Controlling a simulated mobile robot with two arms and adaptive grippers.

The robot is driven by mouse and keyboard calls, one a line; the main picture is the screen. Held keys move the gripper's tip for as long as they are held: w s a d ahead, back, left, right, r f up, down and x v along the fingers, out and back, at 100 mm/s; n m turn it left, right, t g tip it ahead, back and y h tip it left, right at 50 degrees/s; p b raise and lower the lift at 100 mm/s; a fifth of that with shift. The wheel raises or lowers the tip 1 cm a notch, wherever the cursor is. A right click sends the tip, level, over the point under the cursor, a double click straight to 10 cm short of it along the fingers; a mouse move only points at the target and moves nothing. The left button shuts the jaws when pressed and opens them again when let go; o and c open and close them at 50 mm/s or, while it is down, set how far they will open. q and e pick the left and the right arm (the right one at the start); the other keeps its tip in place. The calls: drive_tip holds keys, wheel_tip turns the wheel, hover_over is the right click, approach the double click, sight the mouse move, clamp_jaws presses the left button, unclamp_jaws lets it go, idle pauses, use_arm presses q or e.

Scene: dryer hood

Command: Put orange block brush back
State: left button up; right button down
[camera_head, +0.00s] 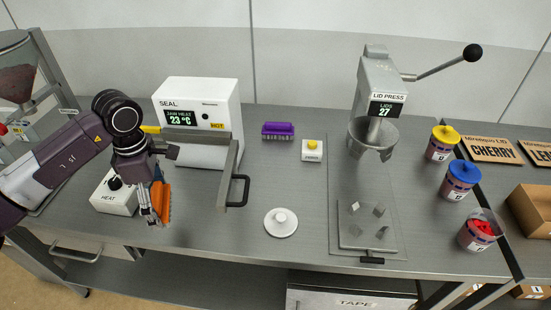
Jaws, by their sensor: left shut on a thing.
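The orange block brush (164,202) is held upright, tilted slightly, in front of the white sealer near the left part of the bench. My left gripper (154,204) is shut on it, with the fingers covering the brush's left side. My right gripper is not in view. A purple block brush (278,131) lies on the bench to the right of the sealer. I cannot tell whether the orange brush touches the bench.
The sealer (222,95) with its grey arm and black handle stands behind. A white HEAT box (113,196) is left of the brush. A white knobbed disc (281,231), a yellow button box (312,155) and the lid press (383,85) stand right. Lidded jars (440,150) line the right edge.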

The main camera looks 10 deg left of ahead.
use_arm(q)
drive_tip(key=s+d+r+m, duration=0.2)
drive_tip(key=s+d+m, duration=0.3)
drive_tip(key=m, duration=0.6)
drive_tip(key=s+d+r+m, duration=0.3)
drive_tip(key=s+d+m, duration=0.3)
drive_tip(key=d+m, duration=0.3)
drive_tip(key=shift+s+m, duration=0.3)
drive_tip(key=shift+m, duration=0.6)
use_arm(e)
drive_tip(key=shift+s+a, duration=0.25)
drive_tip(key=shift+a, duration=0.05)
use_arm(q)
drive_tip(key=shift+a, duration=0.1)
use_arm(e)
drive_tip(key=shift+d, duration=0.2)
